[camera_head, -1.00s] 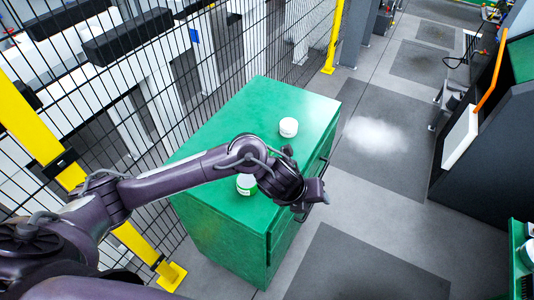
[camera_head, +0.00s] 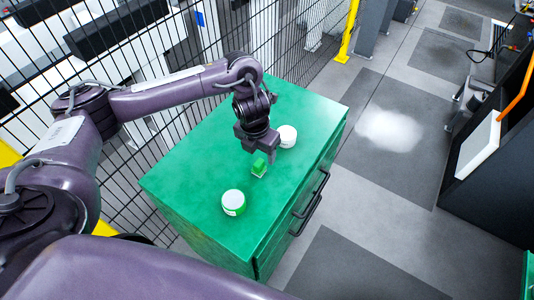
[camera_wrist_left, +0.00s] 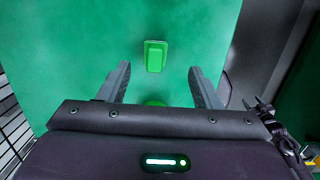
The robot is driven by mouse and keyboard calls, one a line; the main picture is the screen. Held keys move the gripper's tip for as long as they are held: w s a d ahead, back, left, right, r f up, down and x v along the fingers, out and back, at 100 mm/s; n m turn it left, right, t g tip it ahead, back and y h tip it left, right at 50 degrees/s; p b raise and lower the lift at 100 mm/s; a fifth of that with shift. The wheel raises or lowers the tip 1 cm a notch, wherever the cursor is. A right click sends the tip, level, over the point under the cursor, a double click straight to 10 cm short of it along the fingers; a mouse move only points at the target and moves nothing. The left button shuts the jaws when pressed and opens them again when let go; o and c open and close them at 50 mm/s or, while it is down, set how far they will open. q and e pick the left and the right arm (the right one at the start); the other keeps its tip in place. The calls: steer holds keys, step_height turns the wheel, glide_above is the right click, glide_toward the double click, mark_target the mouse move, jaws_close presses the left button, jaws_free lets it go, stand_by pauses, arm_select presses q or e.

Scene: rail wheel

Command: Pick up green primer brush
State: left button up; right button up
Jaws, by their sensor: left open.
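The green primer brush (camera_head: 259,168) is a small bright green block-like thing on the green cabinet top, between two white jars. My left gripper (camera_head: 258,152) hangs over the cabinet, pointing down, just above and beside the brush. In the left wrist view the brush (camera_wrist_left: 155,56) lies ahead, roughly centred between the fingertips and slightly beyond them. The left gripper (camera_wrist_left: 159,69) is open with nothing held. Another bit of bright green (camera_wrist_left: 155,102) shows between the fingers, mostly hidden by the gripper body. My right gripper is not in view.
The green cabinet (camera_head: 190,185) has handles on its right side. A white jar with a green label (camera_head: 233,202) stands nearer, and another white jar (camera_head: 287,136) stands close behind the gripper. A black mesh fence (camera_head: 150,140) runs along the cabinet's left and back.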

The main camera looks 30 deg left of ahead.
mark_target(258, 163)
arm_select(q)
steer(key=shift+w+f, duration=0.2)
steer(key=shift+f, duration=0.15)
steer(key=f, duration=0.1)
steer(key=f+b, duration=0.1)
steer(key=f, duration=0.1)
steer(key=shift+s+a, duration=0.15)
steer(key=shift+s, duration=0.25)
steer(key=shift+w+a+f+b, duration=0.15)
steer(key=shift+f+b, duration=0.3)
steer(key=shift+f, duration=0.65)
steer(key=shift+w+f, duration=0.15)
steer(key=shift+f, duration=0.65)
steer(key=c, duration=1.1)
steer(key=shift+o, duration=0.2)
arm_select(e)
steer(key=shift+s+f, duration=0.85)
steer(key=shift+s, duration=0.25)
